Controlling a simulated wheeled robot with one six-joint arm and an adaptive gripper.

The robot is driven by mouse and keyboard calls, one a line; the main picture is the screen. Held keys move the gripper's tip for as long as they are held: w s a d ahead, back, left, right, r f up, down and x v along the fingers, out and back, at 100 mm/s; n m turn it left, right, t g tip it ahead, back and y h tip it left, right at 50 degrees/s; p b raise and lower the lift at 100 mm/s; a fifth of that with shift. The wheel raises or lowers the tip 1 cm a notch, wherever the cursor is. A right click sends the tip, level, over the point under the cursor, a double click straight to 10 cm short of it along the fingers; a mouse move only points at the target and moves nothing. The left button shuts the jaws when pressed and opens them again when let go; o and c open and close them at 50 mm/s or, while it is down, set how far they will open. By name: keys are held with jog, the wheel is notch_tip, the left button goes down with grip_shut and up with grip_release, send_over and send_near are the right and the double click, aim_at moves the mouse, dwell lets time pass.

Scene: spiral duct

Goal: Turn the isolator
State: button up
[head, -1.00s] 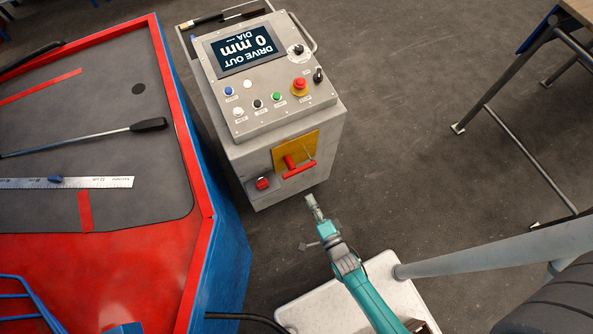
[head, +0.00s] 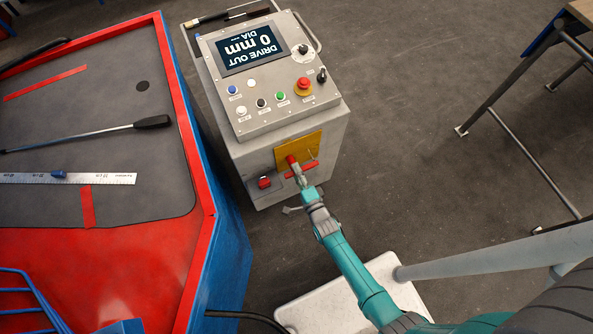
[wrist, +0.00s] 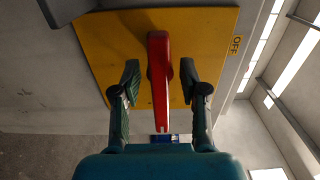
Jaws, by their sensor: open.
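The isolator is a red handle (wrist: 158,75) on a yellow plate (wrist: 205,25) on the front of the grey console. In the head view the red handle (head: 309,167) shows as a bar in front of the yellow plate (head: 313,146), partly covered by my gripper (head: 300,180). In the wrist view my gripper (wrist: 160,95) is open, with one finger on each side of the handle and a visible gap to both. An OFF label (wrist: 237,44) is at the plate's right edge.
The console (head: 290,125) carries a screen reading DRIVE OUT 0 mm and several buttons. A red knob (head: 264,183) is left of the plate. The red and blue table (head: 205,190) stands close on the left. A trestle (head: 490,100) stands at the right, with clear floor between.

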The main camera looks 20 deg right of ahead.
jog(key=shift+w, duration=0.2)
grip_shut()
